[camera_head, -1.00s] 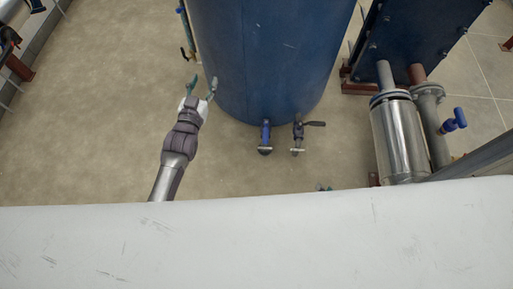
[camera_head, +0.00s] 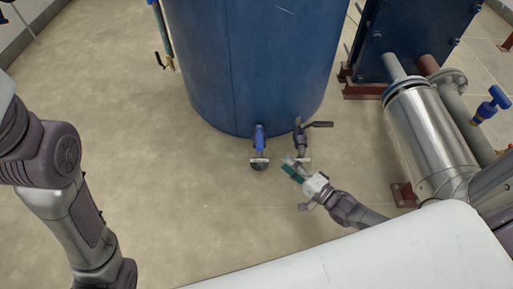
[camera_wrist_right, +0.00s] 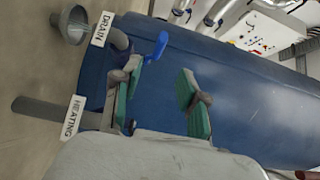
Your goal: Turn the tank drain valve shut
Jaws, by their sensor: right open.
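The drain valve is on the blue tank's (camera_head: 245,60) lower front; its blue lever (camera_head: 259,136) lies roughly in line with its pipe in the head view. In the right wrist view the blue lever (camera_wrist_right: 156,48) stands by the pipe labelled DRAIN (camera_wrist_right: 102,28). My right gripper (camera_head: 289,165) is open and empty, in front of the neighbouring valve and right of the drain outlet, apart from the blue lever. Its teal fingers (camera_wrist_right: 160,103) show spread in the wrist view. My left arm shows at the left; its gripper is out of view.
The heating valve, with a dark crosswise lever (camera_head: 318,124), stands just right of the drain valve. Its label HEATING (camera_wrist_right: 72,118) shows in the wrist view. A metal cylinder (camera_head: 428,135) and pipes stand at the right. The floor (camera_head: 150,160) left of the tank is clear.

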